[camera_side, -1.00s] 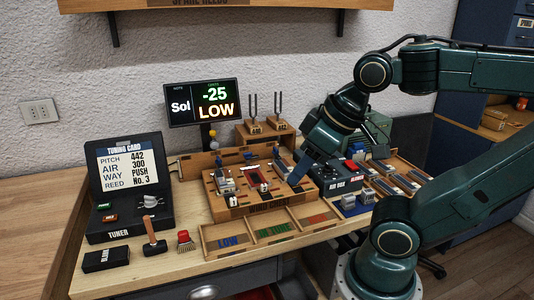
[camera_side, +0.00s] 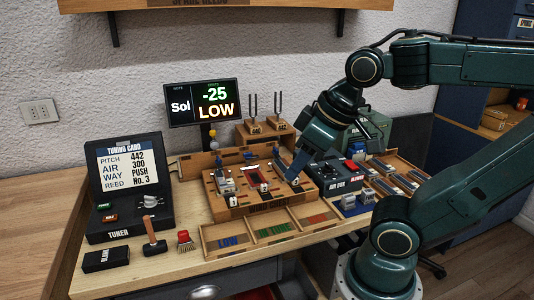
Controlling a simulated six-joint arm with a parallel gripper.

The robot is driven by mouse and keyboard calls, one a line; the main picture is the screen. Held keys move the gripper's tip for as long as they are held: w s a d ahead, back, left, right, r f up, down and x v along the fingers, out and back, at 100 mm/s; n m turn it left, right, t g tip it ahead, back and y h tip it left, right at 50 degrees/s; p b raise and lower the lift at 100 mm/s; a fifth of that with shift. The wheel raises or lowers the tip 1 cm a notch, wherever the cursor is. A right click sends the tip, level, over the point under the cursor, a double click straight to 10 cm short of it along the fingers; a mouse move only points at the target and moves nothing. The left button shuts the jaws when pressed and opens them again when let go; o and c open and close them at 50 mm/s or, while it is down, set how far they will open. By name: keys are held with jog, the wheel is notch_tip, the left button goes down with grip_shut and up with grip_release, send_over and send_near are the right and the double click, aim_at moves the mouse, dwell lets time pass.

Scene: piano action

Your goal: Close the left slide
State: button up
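The wooden action block (camera_side: 240,205) stands at the middle of the bench, with slots and small white-and-dark sliding pieces on top. A left slide piece (camera_side: 226,186) sits near the block's left side, and another slide piece (camera_side: 263,188) lies near its middle. They are too small to tell whether each is open or closed. My gripper (camera_side: 294,178) points down over the right end of the block, to the right of both pieces. Its fingers look like one narrow blue-grey shape, and the gap between them cannot be made out.
The display (camera_side: 203,103) reads Sol, -25, LOW. Tuning forks (camera_side: 265,115) stand behind the block. The tuner (camera_side: 125,190), hammer (camera_side: 153,236) and red-topped brush (camera_side: 184,240) are at left. A divided tray (camera_side: 236,253) lies in front, and an air box (camera_side: 338,176) stands at right.

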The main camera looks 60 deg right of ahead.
jog(key=w+d+n+g, duration=0.2)
jog(key=w, duration=0.4)
jog(key=n+g, duration=0.3)
jog(key=n, duration=0.4)
send_over(233, 198)
notch_tip(233, 198, down, 8)
jog(key=shift+r, duration=0.15)
notch_tip(233, 198, down, 14)
jog(key=shift+r, duration=0.1)
grip_shut()
